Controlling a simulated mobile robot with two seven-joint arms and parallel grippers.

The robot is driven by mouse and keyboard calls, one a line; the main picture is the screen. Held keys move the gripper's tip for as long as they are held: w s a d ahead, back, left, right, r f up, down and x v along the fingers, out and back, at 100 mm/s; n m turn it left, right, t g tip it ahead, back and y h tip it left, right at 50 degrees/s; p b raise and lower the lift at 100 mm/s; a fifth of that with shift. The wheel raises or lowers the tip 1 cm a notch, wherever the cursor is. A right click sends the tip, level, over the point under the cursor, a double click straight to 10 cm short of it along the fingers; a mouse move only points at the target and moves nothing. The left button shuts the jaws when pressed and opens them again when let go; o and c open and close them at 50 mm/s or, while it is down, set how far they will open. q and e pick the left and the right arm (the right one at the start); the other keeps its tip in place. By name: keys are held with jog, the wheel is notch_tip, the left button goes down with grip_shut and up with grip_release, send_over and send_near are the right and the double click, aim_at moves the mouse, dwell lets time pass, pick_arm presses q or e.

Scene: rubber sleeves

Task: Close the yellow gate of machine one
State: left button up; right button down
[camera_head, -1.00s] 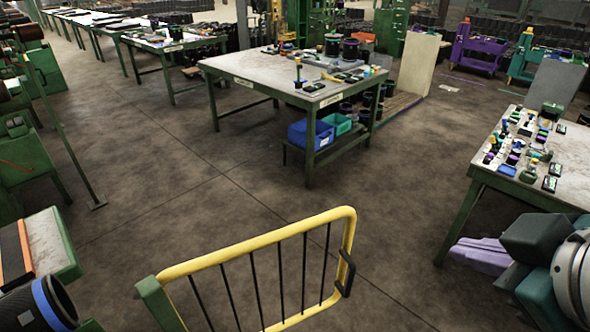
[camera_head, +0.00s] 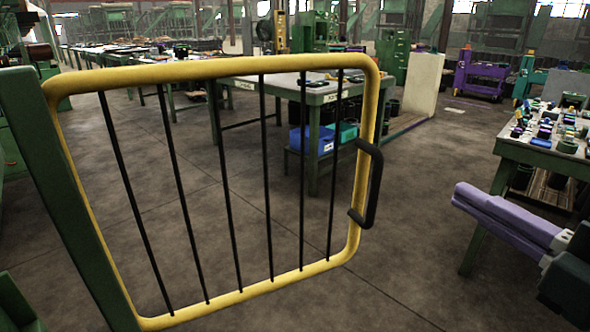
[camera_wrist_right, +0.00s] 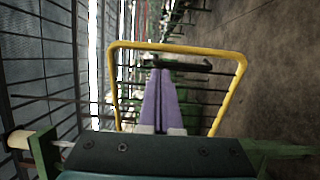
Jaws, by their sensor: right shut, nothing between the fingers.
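The yellow gate (camera_head: 225,68) fills the left and middle of the head view. It has a tubular yellow frame with several thin black bars and hangs from a green post (camera_head: 62,190) on the left. A black handle (camera_head: 373,185) sits on its right side. My right gripper (camera_head: 460,195), with purple fingers, is shut and empty, to the right of the handle with a clear gap. In the right wrist view the gripper (camera_wrist_right: 161,74) points toward the gate (camera_wrist_right: 180,47), its tips appearing just below the handle (camera_wrist_right: 180,67). My left gripper is not in view.
A table (camera_head: 545,157) with several small parts stands at right, behind my right gripper. Another table (camera_head: 320,94) with a blue crate (camera_head: 311,141) below it stands behind the gate. The floor (camera_head: 415,220) between gate and right table is clear. Wire mesh (camera_wrist_right: 40,75) lines the wrist view's left.

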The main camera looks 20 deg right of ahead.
jog(key=w+p, duration=0.1)
jog(key=w, duration=1.3)
jog(key=shift+a, duration=0.4)
